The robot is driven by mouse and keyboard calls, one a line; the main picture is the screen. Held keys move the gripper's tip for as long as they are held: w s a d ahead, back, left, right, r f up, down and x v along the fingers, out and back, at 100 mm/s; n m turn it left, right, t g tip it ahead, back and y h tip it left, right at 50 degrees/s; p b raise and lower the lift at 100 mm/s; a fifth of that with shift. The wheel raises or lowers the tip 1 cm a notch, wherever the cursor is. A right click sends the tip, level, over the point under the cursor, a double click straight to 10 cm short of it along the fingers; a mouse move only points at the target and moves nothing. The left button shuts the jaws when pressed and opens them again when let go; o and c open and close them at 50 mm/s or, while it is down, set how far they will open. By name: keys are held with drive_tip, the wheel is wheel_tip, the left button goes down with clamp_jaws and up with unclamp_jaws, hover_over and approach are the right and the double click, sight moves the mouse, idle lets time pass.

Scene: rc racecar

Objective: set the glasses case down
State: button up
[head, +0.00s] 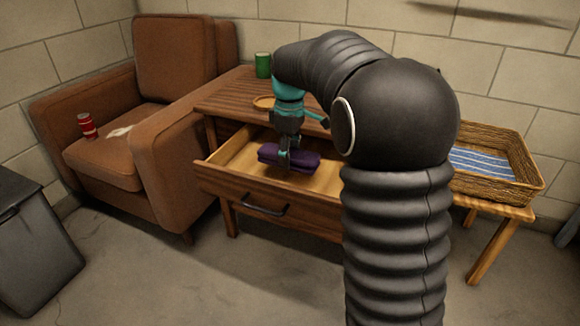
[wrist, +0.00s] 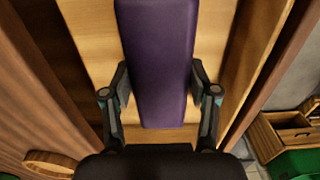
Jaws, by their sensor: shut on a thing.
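The purple glasses case (head: 304,160) is in the open wooden drawer (head: 240,178) of the desk, seen in the head view. My gripper (head: 287,160) points down into the drawer and is shut on the case, with a finger on each side. In the wrist view the case (wrist: 158,60) lies lengthwise between the two fingertips (wrist: 158,88), over the drawer's light wood floor. I cannot tell whether the case touches the drawer floor. My arm hides the right part of the drawer.
A green cup (head: 263,65) and a round wooden coaster (head: 264,102) stand on the desk top (head: 228,98). A wicker basket (head: 520,160) with a striped cloth is at the right. A brown armchair (head: 165,60) holding a red can (head: 87,125) is at the left, near a grey bin (head: 35,245).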

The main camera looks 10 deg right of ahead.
sight(290, 177)
drive_tip(key=shift+w+f, duration=0.1)
drive_tip(key=shift+w, duration=0.05)
drive_tip(key=shift+f+b, duration=0.45)
drive_tip(key=shift+f, duration=1.5)
drive_tip(key=shift+f, duration=0.1)
drive_tip(key=o, duration=1.2)
